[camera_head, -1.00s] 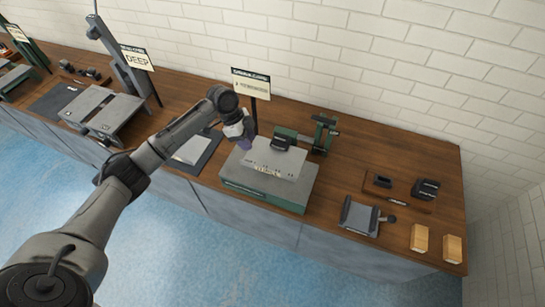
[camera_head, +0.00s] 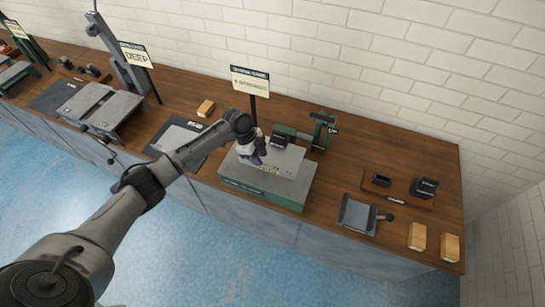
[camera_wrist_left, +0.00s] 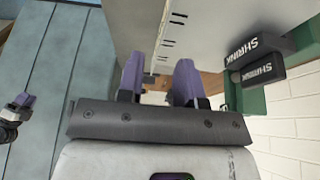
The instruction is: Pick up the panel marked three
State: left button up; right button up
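I cannot make out a panel marked three; no such mark is readable in either view. My left gripper (camera_head: 256,160) is over the pale grey plate (camera_head: 286,160) on the grey and green machine at the centre of the bench. In the left wrist view its two purple fingers (camera_wrist_left: 158,72) are apart with nothing visible gripped between them, and the plate's underside or edge (camera_wrist_left: 190,35) lies just beyond them. A purple-fingered gripper, probably my right one (camera_wrist_left: 16,108), shows small at the left edge of the left wrist view; its opening is unclear.
A tan block (camera_head: 206,108) lies behind the dark mat (camera_head: 162,141). Two more blocks (camera_head: 417,237) stand at the bench's right end. Dark parts marked SHRINK (camera_wrist_left: 250,50) stand close beside the left gripper. A sign (camera_head: 250,80) rises behind the machine.

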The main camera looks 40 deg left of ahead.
aim_at(265, 164)
pick_arm(q)
jog(key=shift+x, duration=2.55)
jog(key=shift+d, duration=0.1)
jog(key=shift+c, duration=0.2)
jog(key=shift+r, duration=0.1)
grip_shut()
jog(key=shift+w, duration=0.1)
